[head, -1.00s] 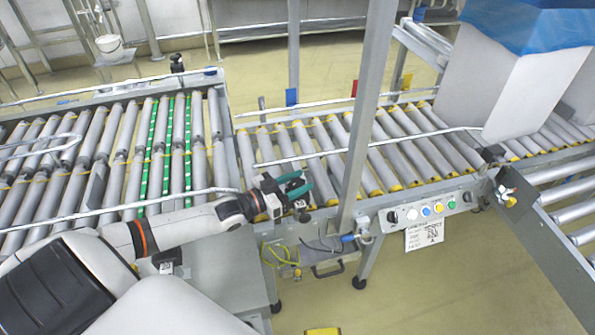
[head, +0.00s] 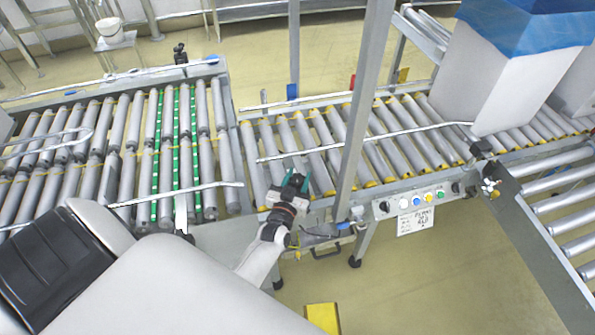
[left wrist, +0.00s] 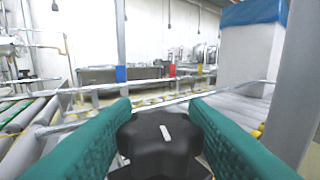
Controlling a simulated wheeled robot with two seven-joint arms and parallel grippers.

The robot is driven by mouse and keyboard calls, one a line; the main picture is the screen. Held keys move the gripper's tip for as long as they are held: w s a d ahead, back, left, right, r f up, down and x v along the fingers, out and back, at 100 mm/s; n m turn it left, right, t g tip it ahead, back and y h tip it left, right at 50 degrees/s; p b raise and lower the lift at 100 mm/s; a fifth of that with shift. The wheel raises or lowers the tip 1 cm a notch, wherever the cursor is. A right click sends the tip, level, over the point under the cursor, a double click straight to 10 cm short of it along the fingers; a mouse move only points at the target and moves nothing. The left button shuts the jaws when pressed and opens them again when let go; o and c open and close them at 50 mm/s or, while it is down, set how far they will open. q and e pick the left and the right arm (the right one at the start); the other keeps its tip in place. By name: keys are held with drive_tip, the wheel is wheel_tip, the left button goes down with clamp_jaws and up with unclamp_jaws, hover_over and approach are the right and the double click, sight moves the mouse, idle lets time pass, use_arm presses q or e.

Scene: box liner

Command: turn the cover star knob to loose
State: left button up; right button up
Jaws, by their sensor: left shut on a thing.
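The black star knob (left wrist: 163,140) with a white mark on its top shows in the left wrist view, between the two green fingers of my left gripper (left wrist: 160,118). The fingers are shut on it from both sides. In the head view, my left gripper (head: 292,180) is at the near edge of the middle roller conveyor, just left of the grey upright post. The knob (head: 293,185) is small and dark there, partly hidden by the gripper. My right gripper is in neither view.
A grey post (head: 362,110) stands close to the right of my left gripper. A control panel (head: 415,200) with coloured buttons is on the conveyor's front. A box with a blue liner (head: 515,70) stands on the rollers at the right. A metal guide rail (head: 400,133) runs above the rollers.

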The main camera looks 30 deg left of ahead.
use_arm(q)
drive_tip(key=shift+a+r+y, duration=0.1)
drive_tip(key=shift+y, duration=0.2)
drive_tip(key=o, duration=1)
drive_tip(key=shift+c, duration=0.2)
drive_tip(key=shift+s, duration=0.3)
drive_tip(key=b+v, duration=0.1)
drive_tip(key=v, duration=1)
drive_tip(key=shift+s+r, duration=0.1)
